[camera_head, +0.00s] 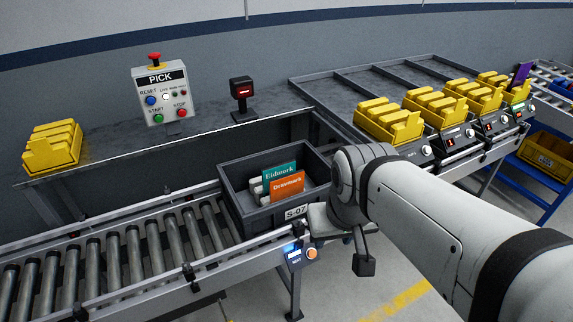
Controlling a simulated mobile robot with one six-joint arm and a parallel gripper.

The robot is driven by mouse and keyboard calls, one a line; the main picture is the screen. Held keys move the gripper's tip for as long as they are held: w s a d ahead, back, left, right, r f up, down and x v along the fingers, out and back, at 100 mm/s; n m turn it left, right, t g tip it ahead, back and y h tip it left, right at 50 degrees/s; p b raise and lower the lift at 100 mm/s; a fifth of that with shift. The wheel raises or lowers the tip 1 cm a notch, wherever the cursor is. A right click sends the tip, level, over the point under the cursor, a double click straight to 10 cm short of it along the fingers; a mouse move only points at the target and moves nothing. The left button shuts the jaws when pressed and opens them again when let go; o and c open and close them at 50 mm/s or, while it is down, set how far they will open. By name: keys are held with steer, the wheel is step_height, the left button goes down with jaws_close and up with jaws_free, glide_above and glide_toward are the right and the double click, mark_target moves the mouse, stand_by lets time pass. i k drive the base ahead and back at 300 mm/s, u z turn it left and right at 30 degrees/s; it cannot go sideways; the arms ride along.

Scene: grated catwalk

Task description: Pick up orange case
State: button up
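The orange case (287,186) stands upright in a dark grey crate (250,211) labelled S-07, with white lettering on its face. A teal case (279,172) stands just behind it, partly covered by it. The crate sits on the roller conveyor. My arm comes in from the lower right, and its end is just right of the crate. A dark fingertip of my gripper (364,264) hangs down outside the crate, apart from the orange case. The rest of the gripper is largely hidden by my arm, so its opening cannot be judged.
Pale items lie left of the cases in the crate. A PICK button box (163,90) and a small scanner-like device (242,98) stand on the shelf behind. Yellow bins (52,147) stand at left and several more at right. Rollers (120,250) left of the crate are empty.

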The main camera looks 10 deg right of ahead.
mark_target(284, 187)
steer(key=u, duration=0.05)
steer(key=i, duration=1)
steer(key=z, duration=0.05)
